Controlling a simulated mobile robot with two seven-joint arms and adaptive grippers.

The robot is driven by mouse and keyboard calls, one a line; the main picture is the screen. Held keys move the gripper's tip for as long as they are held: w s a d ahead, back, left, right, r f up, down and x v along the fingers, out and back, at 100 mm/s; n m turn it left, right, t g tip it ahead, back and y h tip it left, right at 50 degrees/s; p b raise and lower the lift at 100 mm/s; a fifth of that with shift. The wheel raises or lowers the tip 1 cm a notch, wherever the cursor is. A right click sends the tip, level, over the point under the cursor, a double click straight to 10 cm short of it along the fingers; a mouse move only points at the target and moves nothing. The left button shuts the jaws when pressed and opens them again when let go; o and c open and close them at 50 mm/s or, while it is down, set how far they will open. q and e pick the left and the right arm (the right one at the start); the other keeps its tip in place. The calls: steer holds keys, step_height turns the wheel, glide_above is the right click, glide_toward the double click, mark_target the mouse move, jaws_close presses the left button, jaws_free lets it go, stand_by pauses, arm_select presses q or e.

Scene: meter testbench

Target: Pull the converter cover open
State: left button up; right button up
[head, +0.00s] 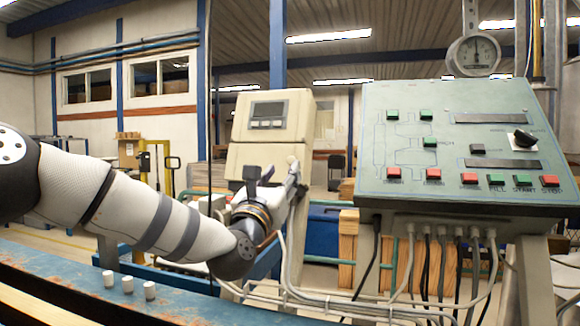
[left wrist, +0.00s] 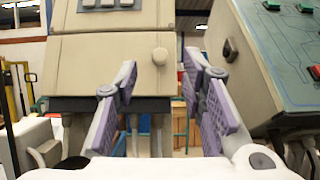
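The converter (head: 270,115) is a beige box with a small grey display, left of the green control panel. Its cover (head: 262,155) is the lower front panel; in the left wrist view the cover (left wrist: 95,68) looks closed and carries a round knob (left wrist: 160,54) near its right side. My left gripper (head: 289,178) is in front of the converter's lower right part. In the left wrist view its two purple-padded fingers (left wrist: 158,72) are spread apart, with the knob above and between their tips and nothing held. Contact with the knob cannot be told. My right gripper is not in view.
The green control panel (head: 455,140) with buttons stands close on the right, cables (head: 440,265) hanging below it. Several small white cylinders (head: 127,284) stand on the blue bench (head: 70,272) at the lower left. A dial gauge (head: 473,55) sits above the panel.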

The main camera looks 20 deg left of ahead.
mark_target(290, 163)
arm_select(q)
steer(key=x, duration=0.4)
steer(key=shift+w+f, duration=0.3)
steer(key=shift+w, duration=0.05)
steer(key=shift+w+r, duration=0.25)
steer(key=shift+c, duration=0.4)
jaws_close()
